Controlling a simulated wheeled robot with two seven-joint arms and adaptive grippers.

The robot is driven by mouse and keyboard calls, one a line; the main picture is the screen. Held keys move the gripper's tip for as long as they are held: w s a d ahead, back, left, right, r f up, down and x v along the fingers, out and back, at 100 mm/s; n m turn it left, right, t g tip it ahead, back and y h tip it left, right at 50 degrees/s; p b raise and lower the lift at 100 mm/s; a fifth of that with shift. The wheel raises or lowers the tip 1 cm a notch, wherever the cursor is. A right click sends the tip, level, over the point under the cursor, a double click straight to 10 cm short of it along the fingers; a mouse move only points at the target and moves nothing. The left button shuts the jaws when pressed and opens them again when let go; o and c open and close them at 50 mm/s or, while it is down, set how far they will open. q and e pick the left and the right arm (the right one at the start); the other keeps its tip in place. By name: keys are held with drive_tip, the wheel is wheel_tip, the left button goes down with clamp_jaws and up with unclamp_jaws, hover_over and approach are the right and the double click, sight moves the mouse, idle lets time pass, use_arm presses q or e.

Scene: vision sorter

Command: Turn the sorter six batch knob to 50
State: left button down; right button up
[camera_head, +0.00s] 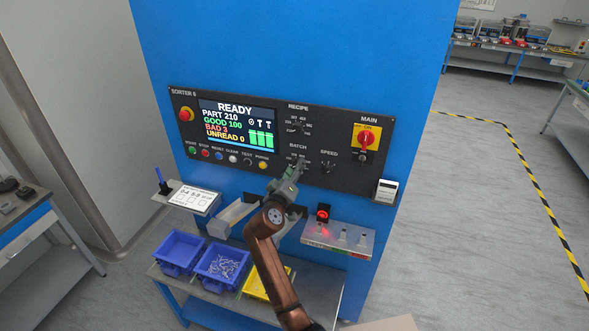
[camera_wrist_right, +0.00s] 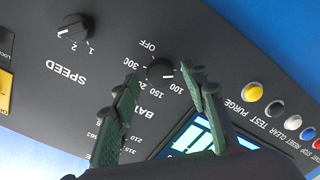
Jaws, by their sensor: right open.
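The batch knob (camera_wrist_right: 160,71) is a small black round knob on the dark Sorter 6 panel (camera_head: 340,128). In the right wrist view, upside down, it lies between the two fingertips of my right gripper (camera_wrist_right: 165,76), with a gap on either side. Labels OFF, 100, 150 and 300 show around it; the 50 label is not visible, perhaps behind a finger. A pale mark on the knob seems to face the 100 side. In the head view my right gripper (camera_head: 296,170) is open at the BATCH dial and largely covers it. My left gripper is out of view.
The speed knob (camera_head: 328,167) is to the right of the batch dial, the recipe knob (camera_head: 299,126) above it. The screen (camera_head: 237,125) reads READY. The red main switch (camera_head: 366,138) is at right.

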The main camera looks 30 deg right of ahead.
drive_tip(key=v, duration=0.7)
idle(0.3)
